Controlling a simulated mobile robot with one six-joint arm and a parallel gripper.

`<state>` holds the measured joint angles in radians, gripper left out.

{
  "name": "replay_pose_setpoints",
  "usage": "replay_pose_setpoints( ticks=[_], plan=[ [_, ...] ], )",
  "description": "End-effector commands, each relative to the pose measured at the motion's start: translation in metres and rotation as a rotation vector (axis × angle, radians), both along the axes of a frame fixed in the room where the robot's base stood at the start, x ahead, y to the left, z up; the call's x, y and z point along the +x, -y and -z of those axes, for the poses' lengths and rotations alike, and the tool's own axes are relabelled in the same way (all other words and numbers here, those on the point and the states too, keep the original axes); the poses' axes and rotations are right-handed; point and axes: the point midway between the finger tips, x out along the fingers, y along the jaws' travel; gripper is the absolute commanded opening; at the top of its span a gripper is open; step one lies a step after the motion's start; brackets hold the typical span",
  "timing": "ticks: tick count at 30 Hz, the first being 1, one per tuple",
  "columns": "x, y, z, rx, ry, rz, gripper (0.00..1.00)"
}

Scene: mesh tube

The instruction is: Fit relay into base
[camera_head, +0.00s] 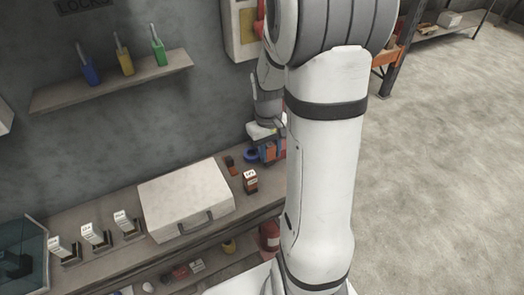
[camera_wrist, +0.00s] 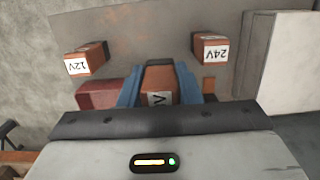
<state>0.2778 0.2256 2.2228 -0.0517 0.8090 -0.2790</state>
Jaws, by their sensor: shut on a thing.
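My gripper (camera_head: 268,150) is at the back right of the bench, partly behind my arm. In the wrist view its blue fingers (camera_wrist: 160,92) are shut on an orange-brown relay (camera_wrist: 159,78) with a white label, of which only a "V" shows. A relay marked 12V (camera_wrist: 86,58) lies to the left and one marked 24V (camera_wrist: 210,49) to the right. In the head view one labelled red-brown relay (camera_head: 250,182) stands in front of the gripper. Dark stands with white labels (camera_head: 95,236) line the bench's left end; I cannot tell whether one is the base.
A closed white case (camera_head: 186,199) lies mid-bench; its side also shows in the wrist view (camera_wrist: 285,55). A glass-sided box (camera_head: 22,256) stands at the left end. A dark red block (camera_wrist: 97,93) lies beside the left finger.

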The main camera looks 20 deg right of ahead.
Motion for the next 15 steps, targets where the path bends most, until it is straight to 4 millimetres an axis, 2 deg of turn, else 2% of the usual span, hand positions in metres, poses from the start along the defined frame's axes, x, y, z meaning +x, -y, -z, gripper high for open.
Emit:
replay_pose_setpoints(
  ticks=[3, 5, 9, 15],
  plan=[
    [0.025, -0.001, -0.001, 0.0, -0.001, -0.002, 0.07],
    [0.033, -0.001, 0.002, 0.001, -0.003, -0.001, 0.07],
    [0.029, -0.001, 0.023, 0.001, -0.005, 0.0, 0.07],
    [0.029, -0.001, 0.04, 0.001, -0.003, 0.001, 0.07]
  ],
)
